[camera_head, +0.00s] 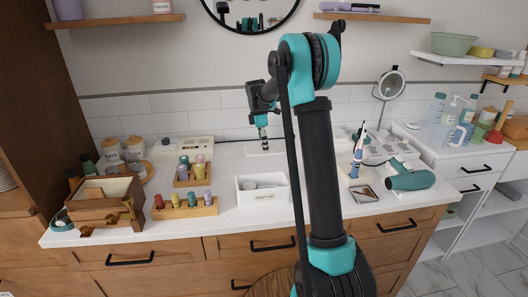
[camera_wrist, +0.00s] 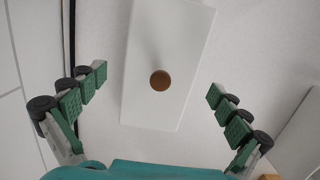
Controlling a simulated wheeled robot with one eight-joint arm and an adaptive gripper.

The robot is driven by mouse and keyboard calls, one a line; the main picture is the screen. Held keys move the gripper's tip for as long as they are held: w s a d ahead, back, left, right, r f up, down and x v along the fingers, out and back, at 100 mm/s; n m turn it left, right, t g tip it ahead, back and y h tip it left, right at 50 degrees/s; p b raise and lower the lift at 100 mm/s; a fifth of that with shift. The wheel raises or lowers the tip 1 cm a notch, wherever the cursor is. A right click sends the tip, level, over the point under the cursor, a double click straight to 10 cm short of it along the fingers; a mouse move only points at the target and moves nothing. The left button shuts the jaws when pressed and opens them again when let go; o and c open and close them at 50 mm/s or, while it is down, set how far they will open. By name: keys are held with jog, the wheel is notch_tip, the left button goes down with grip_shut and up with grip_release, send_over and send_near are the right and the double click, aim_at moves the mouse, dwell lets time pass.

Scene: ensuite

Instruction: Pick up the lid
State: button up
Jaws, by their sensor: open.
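The lid is a flat white rectangle with a round brown knob. In the wrist view the lid (camera_wrist: 165,35) lies below my gripper (camera_wrist: 158,84), with its knob between the two fingers. The fingers are spread wide apart and nothing is between the pads at their height. In the head view my gripper (camera_head: 262,131) points down over the lid (camera_head: 276,148), which lies on the white counter near the tiled wall. My gripper hides part of the lid there. I cannot tell the exact height of the fingers above it.
An open white box (camera_head: 264,199) with a label stands in front of the lid. Wooden racks of small bottles (camera_head: 186,206) and a wooden box (camera_head: 105,203) stand to the left. A teal hair dryer (camera_head: 408,179) lies to the right.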

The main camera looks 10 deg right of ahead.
jog(key=shift+f, duration=0.45)
jog(key=c, duration=1.3)
jog(key=shift+o, duration=0.2)
jog(key=shift+r, duration=0.1)
